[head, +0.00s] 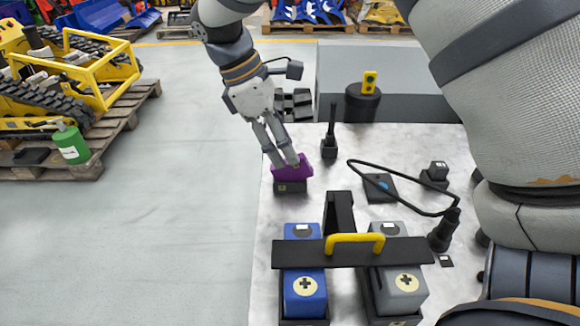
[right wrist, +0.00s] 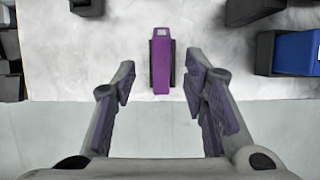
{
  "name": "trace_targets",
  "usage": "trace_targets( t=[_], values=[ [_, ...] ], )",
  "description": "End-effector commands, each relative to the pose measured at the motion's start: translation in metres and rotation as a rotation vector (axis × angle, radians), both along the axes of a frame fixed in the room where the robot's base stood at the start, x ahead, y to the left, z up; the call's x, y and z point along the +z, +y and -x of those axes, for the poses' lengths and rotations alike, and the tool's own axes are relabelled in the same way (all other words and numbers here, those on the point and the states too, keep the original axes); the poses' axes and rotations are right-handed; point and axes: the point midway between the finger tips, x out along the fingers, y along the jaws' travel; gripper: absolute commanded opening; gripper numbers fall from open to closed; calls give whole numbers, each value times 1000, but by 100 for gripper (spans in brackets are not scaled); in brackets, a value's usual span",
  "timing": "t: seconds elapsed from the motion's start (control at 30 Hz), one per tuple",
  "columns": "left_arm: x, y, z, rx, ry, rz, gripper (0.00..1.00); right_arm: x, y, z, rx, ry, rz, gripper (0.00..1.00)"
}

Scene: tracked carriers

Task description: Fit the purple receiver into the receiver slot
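The purple receiver (head: 300,174) is at the left edge of the white table in the head view, in or on a small black holder (head: 290,187). I cannot tell how deep it sits. My right gripper (head: 285,162) reaches down to it from above, its fingers overlapping it in this view. In the right wrist view the receiver (right wrist: 161,62) lies between and ahead of the two fingers (right wrist: 158,72), with a gap on each side, so the gripper is open and empty. Part of the holder shows dark beside it. My left gripper is not in view.
A blue block (head: 305,290) and a grey block (head: 403,288) stand in black holders under a bar with a yellow handle (head: 355,240). A black post (head: 330,145) and a cabled box (head: 380,188) are right of the receiver. Open floor lies left of the table (head: 262,250).

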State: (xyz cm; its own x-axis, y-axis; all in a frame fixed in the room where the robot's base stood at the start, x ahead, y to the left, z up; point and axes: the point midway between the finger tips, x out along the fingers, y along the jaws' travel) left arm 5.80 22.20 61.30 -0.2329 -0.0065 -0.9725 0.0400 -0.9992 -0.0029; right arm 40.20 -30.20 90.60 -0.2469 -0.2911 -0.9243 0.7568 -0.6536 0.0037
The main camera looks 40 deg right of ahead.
Motion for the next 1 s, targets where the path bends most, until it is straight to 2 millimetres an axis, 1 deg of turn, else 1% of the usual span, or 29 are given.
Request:
trace_targets(
  t=[0.1, 0.23, 0.33, 0.5, 0.67, 0.7, 1.0],
  values=[
    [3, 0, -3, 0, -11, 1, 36, -18, -8, 9, 0, 3, -1, 40],
    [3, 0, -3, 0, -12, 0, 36, -39, -15, 15, 1, 2, 0, 40],
    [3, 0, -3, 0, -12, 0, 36, -45, -16, 16, 1, 0, 0, 40],
    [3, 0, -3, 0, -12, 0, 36, -45, -16, 16, 1, -1, 0, 40],
    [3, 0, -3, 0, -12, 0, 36, -45, -16, 16, 1, 0, 0, 4],
    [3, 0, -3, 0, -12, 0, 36, -45, -16, 16, 1, 0, 0, 0],
    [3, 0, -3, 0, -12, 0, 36, -44, -16, 16, 2, -1, 1, 0]
  ],
)
